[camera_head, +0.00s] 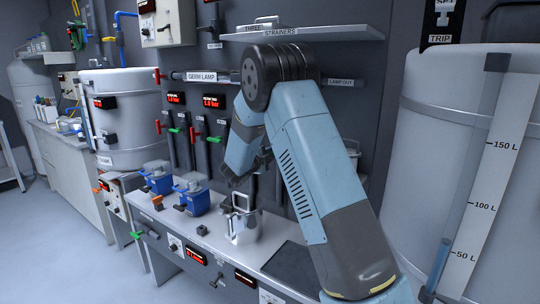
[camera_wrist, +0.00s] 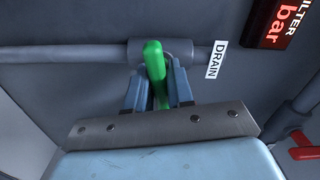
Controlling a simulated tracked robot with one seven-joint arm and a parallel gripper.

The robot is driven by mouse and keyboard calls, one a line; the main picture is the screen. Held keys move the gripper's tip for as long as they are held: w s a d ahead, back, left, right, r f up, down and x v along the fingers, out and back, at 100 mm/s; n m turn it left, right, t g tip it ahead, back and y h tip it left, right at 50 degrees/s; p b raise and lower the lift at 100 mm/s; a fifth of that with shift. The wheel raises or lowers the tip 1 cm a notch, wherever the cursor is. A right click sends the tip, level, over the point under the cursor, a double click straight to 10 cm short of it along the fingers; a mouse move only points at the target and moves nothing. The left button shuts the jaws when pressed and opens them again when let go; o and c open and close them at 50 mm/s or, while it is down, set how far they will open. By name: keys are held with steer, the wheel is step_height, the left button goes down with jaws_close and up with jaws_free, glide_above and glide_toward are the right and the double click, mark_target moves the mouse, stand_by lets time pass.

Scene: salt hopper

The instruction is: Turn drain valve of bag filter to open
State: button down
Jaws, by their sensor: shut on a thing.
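In the wrist view, the green handle (camera_wrist: 154,62) of the drain valve stands between the two blue-grey fingers of my gripper (camera_wrist: 159,88), which is shut on it. The handle points roughly across the horizontal grey pipe (camera_wrist: 95,54) and leans slightly. A white DRAIN label (camera_wrist: 216,60) sits just right of the valve. In the head view, my gripper (camera_head: 234,178) is low by the back wall, above the bench. I cannot make out the gripped handle there.
A red FILTER bar display (camera_wrist: 280,25) and a red handle (camera_wrist: 303,148) lie to the right in the wrist view. In the head view, a metal jug (camera_head: 242,228) stands below my gripper, blue devices (camera_head: 193,198) to its left, and a shelf (camera_head: 300,33) above.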

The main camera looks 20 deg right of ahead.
steer(key=n, duration=0.7)
steer(key=shift+s+f, duration=0.1)
steer(key=shift+f, duration=0.15)
steer(key=n, duration=0.3)
steer(key=shift+n, duration=2.5)
steer(key=c, duration=1.1)
jaws_free()
steer(key=shift+r, duration=0.1)
steer(key=v, duration=1.3)
steer(key=shift+s+a, duration=0.2)
steer(key=shift+a, duration=0.05)
